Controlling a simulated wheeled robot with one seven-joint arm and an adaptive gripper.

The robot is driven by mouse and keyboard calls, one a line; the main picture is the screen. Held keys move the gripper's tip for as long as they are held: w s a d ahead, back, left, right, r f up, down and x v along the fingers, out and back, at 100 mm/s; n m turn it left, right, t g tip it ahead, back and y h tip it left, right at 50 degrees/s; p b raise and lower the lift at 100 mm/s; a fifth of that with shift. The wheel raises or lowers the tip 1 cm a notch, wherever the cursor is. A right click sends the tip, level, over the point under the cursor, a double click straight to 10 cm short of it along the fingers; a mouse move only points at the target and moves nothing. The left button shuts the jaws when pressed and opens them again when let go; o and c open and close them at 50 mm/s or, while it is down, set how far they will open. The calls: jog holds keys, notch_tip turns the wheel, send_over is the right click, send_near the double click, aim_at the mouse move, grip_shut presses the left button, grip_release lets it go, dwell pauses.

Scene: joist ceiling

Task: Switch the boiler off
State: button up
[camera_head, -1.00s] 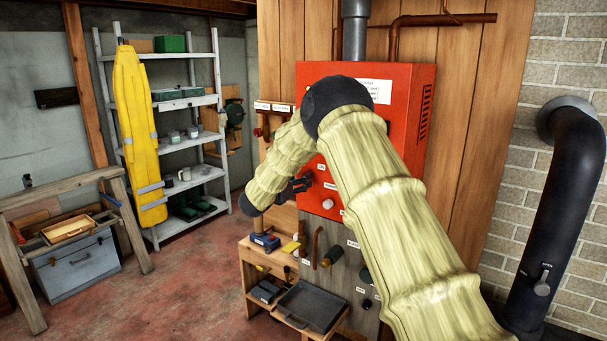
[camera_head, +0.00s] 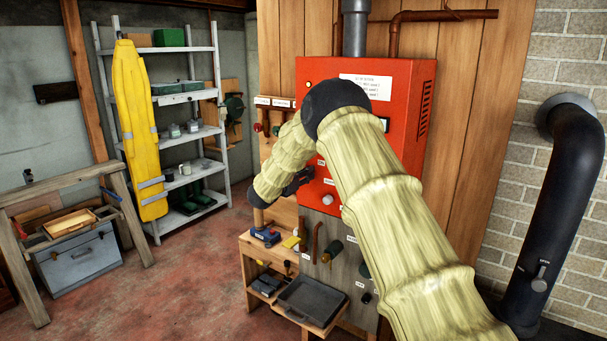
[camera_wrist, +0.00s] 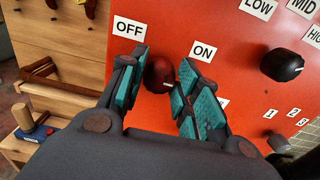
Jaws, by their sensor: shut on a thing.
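The boiler (camera_head: 412,90) is a red box on the wood-panelled wall, partly hidden by my arm in the head view. In the wrist view, a dark red round knob (camera_wrist: 158,73) on its front lies between an OFF label (camera_wrist: 130,28) at left and an ON label (camera_wrist: 203,51) at right. My gripper (camera_wrist: 163,64) has its teal-padded fingers on either side of this knob and is shut on it. A small pale mark shows low on the knob; I cannot tell which label it points to. In the head view my gripper (camera_head: 301,182) is small and dark against the boiler's lower left front.
A black knob (camera_wrist: 282,66) marked LOW and MID and a smaller grey knob (camera_wrist: 278,143) with numbers sit to the right. Below the boiler are a wooden bench with a dark tray (camera_head: 311,301) and a blue-based tool (camera_head: 265,237). Open floor lies at left.

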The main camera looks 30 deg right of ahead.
jog(key=shift+f+n+b, duration=0.15)
jog(key=shift+n+b, duration=0.25)
jog(key=shift+b, duration=0.35)
jog(key=n+b, duration=0.8)
jog(key=n, duration=0.9)
jog(key=shift+w+a+b, duration=0.1)
jog(key=shift+w+b, duration=0.05)
jog(key=shift+b, duration=0.2)
jog(key=shift+n, duration=0.3)
jog(key=o, duration=1)
jog(key=shift+w, duration=0.1)
